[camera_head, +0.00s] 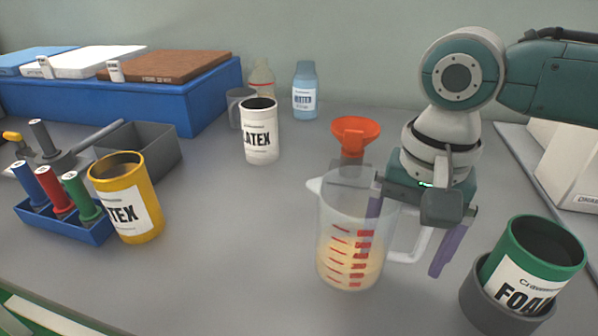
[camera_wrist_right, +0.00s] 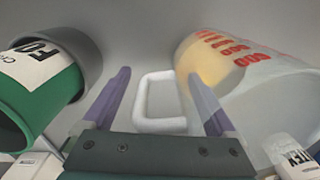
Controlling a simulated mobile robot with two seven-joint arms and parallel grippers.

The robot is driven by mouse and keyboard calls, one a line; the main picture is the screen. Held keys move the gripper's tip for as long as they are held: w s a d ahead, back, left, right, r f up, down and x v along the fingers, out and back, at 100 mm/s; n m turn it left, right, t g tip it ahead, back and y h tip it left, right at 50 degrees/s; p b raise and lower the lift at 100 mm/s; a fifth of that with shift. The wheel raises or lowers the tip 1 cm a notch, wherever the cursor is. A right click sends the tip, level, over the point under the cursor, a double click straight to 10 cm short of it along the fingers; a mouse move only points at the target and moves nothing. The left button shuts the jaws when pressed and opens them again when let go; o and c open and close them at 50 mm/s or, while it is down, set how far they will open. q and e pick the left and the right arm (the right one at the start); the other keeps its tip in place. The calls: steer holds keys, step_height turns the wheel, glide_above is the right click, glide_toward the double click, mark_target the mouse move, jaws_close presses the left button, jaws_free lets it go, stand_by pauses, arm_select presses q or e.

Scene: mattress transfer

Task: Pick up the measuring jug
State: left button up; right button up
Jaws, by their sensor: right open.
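The measuring jug (camera_head: 350,240) is clear plastic with red marks and a pale yellow liquid in its lower part. It stands upright on the grey table, spout to the left and white handle (camera_head: 408,245) to the right. My right gripper (camera_head: 405,245) is open above and around the handle, with one purple finger on each side of it. In the right wrist view the handle (camera_wrist_right: 160,100) lies between the two fingers, and the jug body (camera_wrist_right: 250,75) is beyond the right finger. I cannot tell whether a finger touches the jug. My left gripper is not in view.
A green can (camera_head: 535,265) in a grey holder (camera_head: 485,305) stands close right of my right gripper. An orange funnel (camera_head: 355,132) is behind the jug. A white can (camera_head: 261,135) and a yellow can (camera_head: 127,200) are to the left. Table between yellow can and jug is clear.

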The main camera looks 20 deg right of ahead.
steer(key=shift+c, duration=0.3)
jaws_close()
stand_by(0.3)
